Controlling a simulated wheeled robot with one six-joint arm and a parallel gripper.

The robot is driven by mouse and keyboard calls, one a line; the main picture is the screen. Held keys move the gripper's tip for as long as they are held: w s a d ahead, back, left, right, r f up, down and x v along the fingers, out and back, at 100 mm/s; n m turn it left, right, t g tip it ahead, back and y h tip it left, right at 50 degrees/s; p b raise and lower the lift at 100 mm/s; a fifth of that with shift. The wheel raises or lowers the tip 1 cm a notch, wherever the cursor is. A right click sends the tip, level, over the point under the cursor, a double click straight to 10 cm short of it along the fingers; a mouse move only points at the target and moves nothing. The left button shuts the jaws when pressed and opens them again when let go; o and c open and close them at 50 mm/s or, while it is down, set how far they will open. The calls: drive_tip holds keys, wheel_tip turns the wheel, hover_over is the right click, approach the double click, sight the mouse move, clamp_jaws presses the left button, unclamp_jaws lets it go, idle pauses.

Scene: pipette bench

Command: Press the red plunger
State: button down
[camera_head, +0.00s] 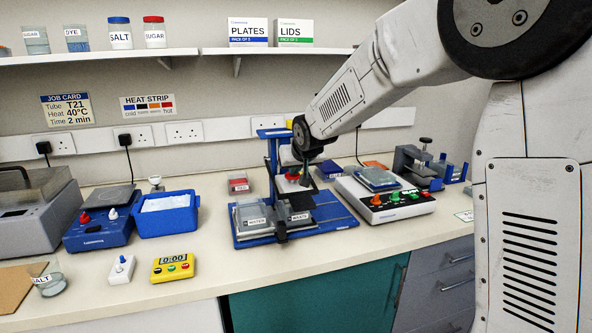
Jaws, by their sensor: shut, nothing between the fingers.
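The blue pipette stand (342,222) stands mid-bench, with a blue post and top plate (271,133). Two grey tubs, WATER (253,222) and WASTE (299,218), sit on the stand's front.
A white device with coloured knobs (385,205) stands close on the right, a grey-blue device (415,165) beyond it. On the left are a blue ice tub (166,215), a blue scale-like device (100,232) and a yellow timer (172,267).

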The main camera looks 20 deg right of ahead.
sight(295, 177)
wheel_tip(295, 177, up, 4)
drive_tip(key=shift+f, duration=0.1)
drive_tip(key=v, duration=0.9)
drive_tip(key=shift+s, duration=0.35)
drive_tip(key=s+d+f+g, duration=0.1)
drive_tip(key=s+f+g, duration=0.1)
drive_tip(key=s, duration=1.1)
drive_tip(key=s+d+f+g, duration=0.1)
drive_tip(key=s+f+g, duration=0.2)
drive_tip(key=s, duration=1.1)
drive_tip(key=s+d+f+g, duration=0.1)
drive_tip(key=s+f, duration=0.4)
drive_tip(key=s, duration=0.8)
drive_tip(key=shift+s+d+g, duration=0.2)
drive_tip(key=shift+d+g, duration=0.05)
drive_tip(key=shift+g, duration=0.65)
